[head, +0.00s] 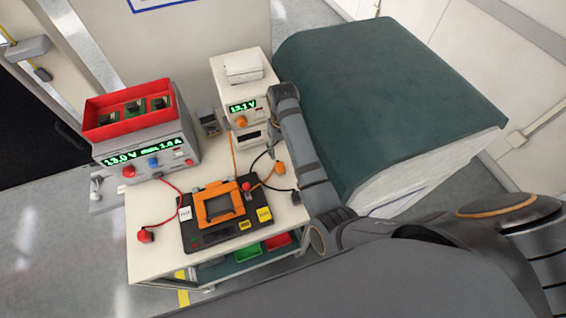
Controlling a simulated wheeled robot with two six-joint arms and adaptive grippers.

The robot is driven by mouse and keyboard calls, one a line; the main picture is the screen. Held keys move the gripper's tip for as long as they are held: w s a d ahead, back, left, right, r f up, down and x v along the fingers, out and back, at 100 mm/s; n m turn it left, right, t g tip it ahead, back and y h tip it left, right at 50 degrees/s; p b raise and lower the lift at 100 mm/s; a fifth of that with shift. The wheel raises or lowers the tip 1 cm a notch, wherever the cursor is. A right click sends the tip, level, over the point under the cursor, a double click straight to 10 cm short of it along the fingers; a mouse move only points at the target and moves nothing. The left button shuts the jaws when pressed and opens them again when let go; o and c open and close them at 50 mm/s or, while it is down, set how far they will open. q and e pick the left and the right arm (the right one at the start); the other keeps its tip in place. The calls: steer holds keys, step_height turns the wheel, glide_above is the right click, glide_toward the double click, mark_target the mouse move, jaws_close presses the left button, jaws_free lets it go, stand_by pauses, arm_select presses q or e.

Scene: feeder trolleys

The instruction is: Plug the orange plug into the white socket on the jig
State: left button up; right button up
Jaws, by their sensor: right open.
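A black jig (200,240) with an orange frame (218,205) on top lies on the trolley's cream top. A small orange piece (280,168), which looks like the orange plug, lies behind and right of the jig with an orange cable near it. I cannot make out the white socket for sure; a small white patch (185,213) shows at the jig's left edge. My right gripper (271,128) is open beside the right-hand power supply, above and apart from the orange piece. My forearm partly hides its surroundings. My left gripper is out of view.
A grey power supply (150,152) bears a red tray (91,114) at the left. A white power supply (228,87) stands at the back. A red plug (145,236) lies at the front left. A large green-topped block (385,95) stands right of the trolley.

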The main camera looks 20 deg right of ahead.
mark_target(280, 165)
steer(key=shift+w+a+r, duration=0.1)
steer(key=shift+w, duration=0.05)
steer(key=shift+s+a, duration=0.1)
steer(key=shift+s, duration=0.25)
step_height(280, 165, down, 5)
steer(key=shift+w+f+p, duration=0.1)
steer(key=shift+p, duration=0.55)
steer(key=shift+f, duration=0.1)
steer(key=f+p, duration=0.1)
steer(key=f, duration=0.1)
steer(key=f+p, duration=0.1)
steer(key=f, duration=0.2)
steer(key=shift+w+a, duration=0.1)
steer(key=shift+a, duration=0.1)
